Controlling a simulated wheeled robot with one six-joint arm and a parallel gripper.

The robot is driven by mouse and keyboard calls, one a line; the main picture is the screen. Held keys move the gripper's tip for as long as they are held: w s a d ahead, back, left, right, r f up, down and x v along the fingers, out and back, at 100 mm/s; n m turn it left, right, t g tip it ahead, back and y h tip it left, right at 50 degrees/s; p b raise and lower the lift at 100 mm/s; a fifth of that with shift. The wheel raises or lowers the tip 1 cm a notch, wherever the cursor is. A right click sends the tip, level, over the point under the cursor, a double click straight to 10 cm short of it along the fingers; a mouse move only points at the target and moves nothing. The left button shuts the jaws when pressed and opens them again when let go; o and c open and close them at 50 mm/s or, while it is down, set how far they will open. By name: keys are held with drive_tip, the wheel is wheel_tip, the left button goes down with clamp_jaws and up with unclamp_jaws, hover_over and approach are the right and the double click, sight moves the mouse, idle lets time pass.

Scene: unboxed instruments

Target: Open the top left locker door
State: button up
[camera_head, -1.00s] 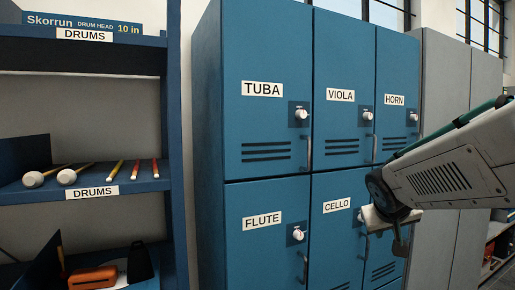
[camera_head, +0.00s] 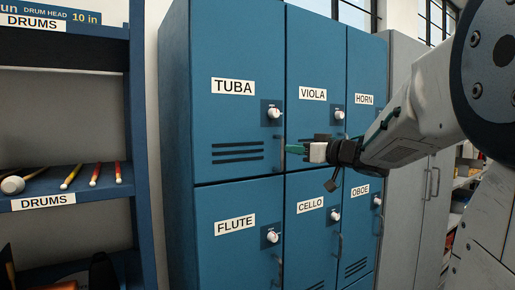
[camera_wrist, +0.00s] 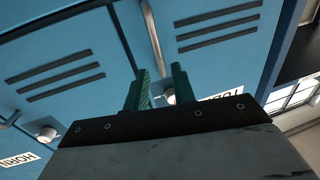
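The top left locker door, labelled TUBA (camera_head: 235,125), is blue and shut, with a white knob (camera_head: 274,113) on its right side. Its vertical handle is mostly hidden behind my gripper in the head view. In the wrist view, which is turned nearly upside down, the grey handle (camera_wrist: 152,30) runs down to between my fingertips. My gripper (camera_head: 290,149) is at the door's lower right edge, level with the slots. In the wrist view its two green fingers (camera_wrist: 161,72) are apart with nothing clasped. I cannot tell whether they touch the handle.
The VIOLA (camera_head: 312,70) and HORN (camera_head: 362,75) doors are to the right, and FLUTE (camera_head: 230,255) and CELLO (camera_head: 308,230) below, all shut. A blue shelf (camera_head: 140,150) with drumsticks stands left. A grey cabinet (camera_head: 400,75) stands right, behind my arm.

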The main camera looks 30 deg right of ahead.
sight(282, 166)
drive_tip(key=x, duration=0.5)
drive_tip(key=shift+w+a, duration=0.1)
drive_tip(key=shift+w, duration=0.3)
clamp_jaws()
